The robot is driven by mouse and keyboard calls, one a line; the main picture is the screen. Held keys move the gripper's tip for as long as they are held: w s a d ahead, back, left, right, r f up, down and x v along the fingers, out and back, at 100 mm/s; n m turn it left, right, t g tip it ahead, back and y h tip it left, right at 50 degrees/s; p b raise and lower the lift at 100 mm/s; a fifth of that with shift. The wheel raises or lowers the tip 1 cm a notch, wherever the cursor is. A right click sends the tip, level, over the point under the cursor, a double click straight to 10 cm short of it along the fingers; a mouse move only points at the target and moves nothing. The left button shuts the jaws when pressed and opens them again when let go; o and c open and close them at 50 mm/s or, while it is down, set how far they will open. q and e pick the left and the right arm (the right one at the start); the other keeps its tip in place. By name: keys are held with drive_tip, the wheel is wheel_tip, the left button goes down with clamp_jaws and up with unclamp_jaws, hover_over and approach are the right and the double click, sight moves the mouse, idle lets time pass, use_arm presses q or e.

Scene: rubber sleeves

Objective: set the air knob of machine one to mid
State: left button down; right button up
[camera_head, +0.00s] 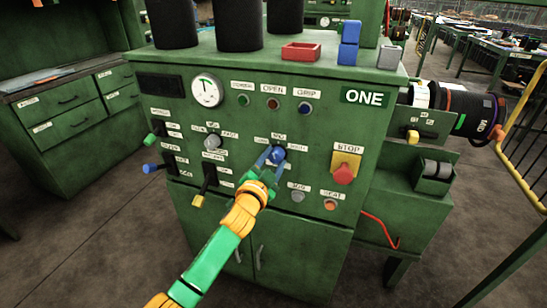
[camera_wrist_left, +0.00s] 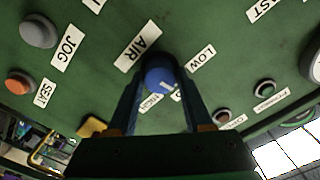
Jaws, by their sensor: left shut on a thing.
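The green machine labelled ONE (camera_head: 364,97) stands in front of me in the head view. Its blue round air knob (camera_head: 279,153) sits on the front panel, right of the middle. My left gripper (camera_head: 270,157) reaches up to it from below, its blue fingers around the knob. In the left wrist view the knob (camera_wrist_left: 160,76) lies between the two fingers (camera_wrist_left: 158,82), which are shut on it. The AIR label (camera_wrist_left: 138,45) and the LOW label (camera_wrist_left: 200,58) are readable there; a lower label is partly hidden. A white mark shows on the knob's face. My right gripper is not in view.
A grey knob (camera_head: 212,142) is to the left on the panel. The red stop button (camera_head: 343,174) on its yellow plate is to the right. Grey (camera_head: 297,196) and orange (camera_head: 330,204) buttons sit below. Levers (camera_head: 198,200) stick out at lower left.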

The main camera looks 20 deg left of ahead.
use_arm(q)
drive_tip(key=shift+m, duration=0.8)
drive_tip(key=shift+f, duration=0.1)
drive_tip(key=shift+c, duration=1.6)
unclamp_jaws()
drive_tip(key=s+p, duration=0.1)
drive_tip(key=s, duration=0.6)
drive_tip(key=shift+a, duration=0.15)
